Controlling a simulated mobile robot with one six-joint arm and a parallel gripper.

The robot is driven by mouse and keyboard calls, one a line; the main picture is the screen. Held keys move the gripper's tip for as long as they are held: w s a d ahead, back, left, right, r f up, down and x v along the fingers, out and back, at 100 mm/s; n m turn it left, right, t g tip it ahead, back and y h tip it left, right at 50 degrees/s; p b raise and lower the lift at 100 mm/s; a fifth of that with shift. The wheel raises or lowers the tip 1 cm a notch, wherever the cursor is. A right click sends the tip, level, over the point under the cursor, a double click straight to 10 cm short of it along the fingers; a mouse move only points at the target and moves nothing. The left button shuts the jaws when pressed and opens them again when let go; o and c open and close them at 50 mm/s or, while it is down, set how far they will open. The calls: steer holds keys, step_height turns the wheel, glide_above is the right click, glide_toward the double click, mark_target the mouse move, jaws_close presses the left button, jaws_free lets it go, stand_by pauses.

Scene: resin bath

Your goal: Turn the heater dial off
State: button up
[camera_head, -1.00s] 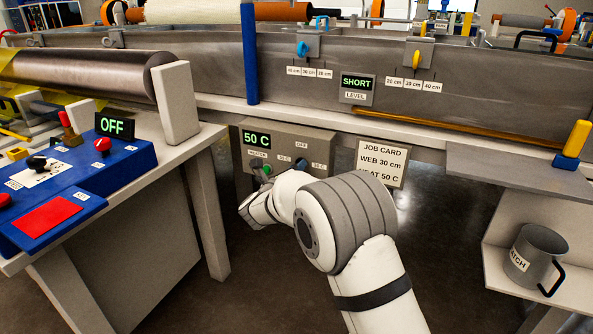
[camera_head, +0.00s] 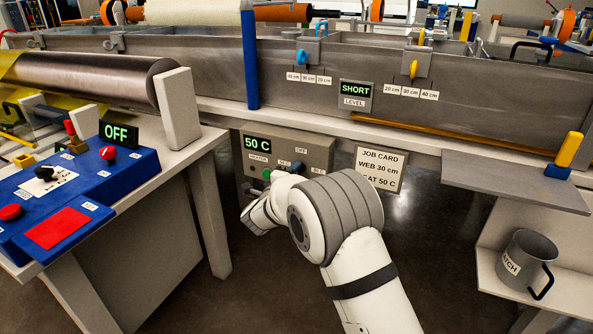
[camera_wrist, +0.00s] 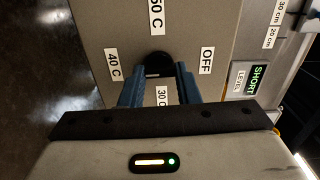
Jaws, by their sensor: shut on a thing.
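The heater box (camera_head: 312,148) hangs under the bath and its green display (camera_head: 257,143) reads 50 C. The heater dial (camera_wrist: 157,62) shows in the wrist view as a dark round knob, with labels for OFF (camera_wrist: 207,60), 30 C, 40 C and 50 C around it. My gripper (camera_wrist: 158,72) has its blue fingers on either side of the dial and is shut on it. The fingers cover part of the dial, and I cannot tell which label it points to. In the head view my arm hides most of the gripper and dial.
A green button (camera_head: 267,174) sits left of the dial. The job card (camera_head: 381,170) hangs to the right and shows 50 C. A blue control panel (camera_head: 75,190) stands at left. A grey jug (camera_head: 528,262) stands on the low shelf at right.

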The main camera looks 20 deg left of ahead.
steer(key=shift+n+p, duration=9.35)
steer(key=shift+n, duration=8.45)
steer(key=o, duration=1)
